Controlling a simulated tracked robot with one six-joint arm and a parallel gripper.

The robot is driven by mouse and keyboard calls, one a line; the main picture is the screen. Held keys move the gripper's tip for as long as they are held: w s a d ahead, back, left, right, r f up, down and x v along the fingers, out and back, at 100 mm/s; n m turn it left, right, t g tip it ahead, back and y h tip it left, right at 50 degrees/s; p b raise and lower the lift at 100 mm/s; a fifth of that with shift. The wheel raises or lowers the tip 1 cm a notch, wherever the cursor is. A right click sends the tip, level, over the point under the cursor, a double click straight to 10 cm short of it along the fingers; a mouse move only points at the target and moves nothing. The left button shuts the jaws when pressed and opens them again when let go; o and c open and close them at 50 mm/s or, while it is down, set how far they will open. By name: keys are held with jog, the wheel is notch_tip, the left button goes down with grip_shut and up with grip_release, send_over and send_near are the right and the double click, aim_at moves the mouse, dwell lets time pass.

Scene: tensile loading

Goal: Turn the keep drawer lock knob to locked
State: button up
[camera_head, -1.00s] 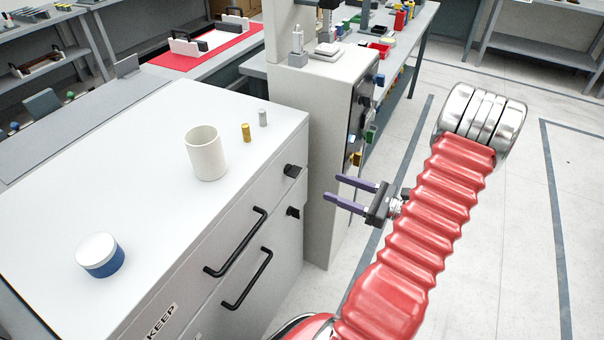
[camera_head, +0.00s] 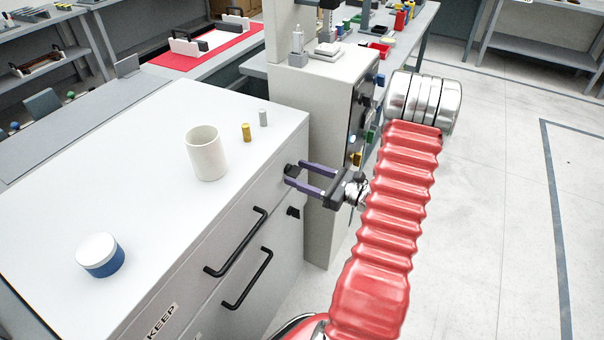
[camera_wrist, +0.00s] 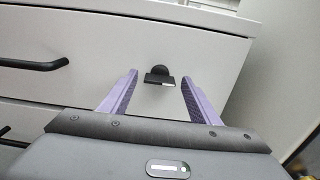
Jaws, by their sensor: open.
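The keep drawer lock knob is a small black knob (camera_head: 290,169) on the upper drawer front, near its right end. In the wrist view the knob (camera_wrist: 159,72) has a round base and a roughly level bar, with a small light mark at its right. My gripper (camera_head: 288,175) has two purple fingers and is open at the knob. In the wrist view the gripper (camera_wrist: 159,77) has a fingertip on each side of the knob, with gaps showing between. The upper drawer front carries a KEEP label (camera_head: 161,321) and appears shut.
A second black knob (camera_head: 293,212) sits on the lower drawer, below. Black bar handles (camera_head: 237,243) are on both fronts. A white cup (camera_head: 206,154), a blue jar (camera_head: 100,256) and two small cylinders (camera_head: 246,132) stand on the cabinet top. A tall grey machine (camera_head: 328,150) stands close behind.

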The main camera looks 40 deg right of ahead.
jog(key=shift+w+a, duration=0.1)
jog(key=shift+w, duration=0.05)
jog(key=c, duration=1.1)
